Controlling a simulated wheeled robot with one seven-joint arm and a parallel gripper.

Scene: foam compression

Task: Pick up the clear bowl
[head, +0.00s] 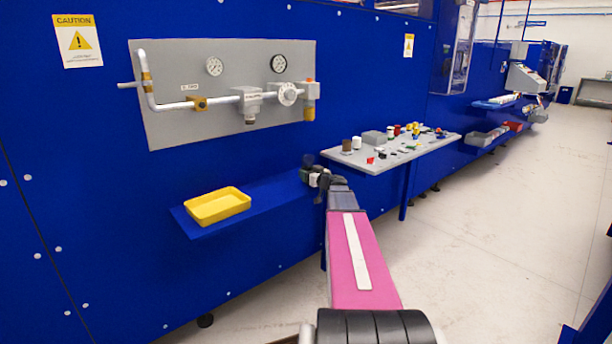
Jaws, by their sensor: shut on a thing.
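My gripper (318,179) is at the end of my arm, at the right end of the blue shelf and just left of the grey table. It is small and partly hidden by my own wrist. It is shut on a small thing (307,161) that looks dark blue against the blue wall. This fits the clear bowl seen through to the wall, but its shape is too small to make out. No other clear bowl shows on the shelf or the grey table.
A yellow tray (217,206) sits on the blue shelf (262,196). The grey table (385,158) holds several small coloured parts. A grey panel (180,125) with pipes and gauges is on the wall above. Open floor (510,230) lies to the right.

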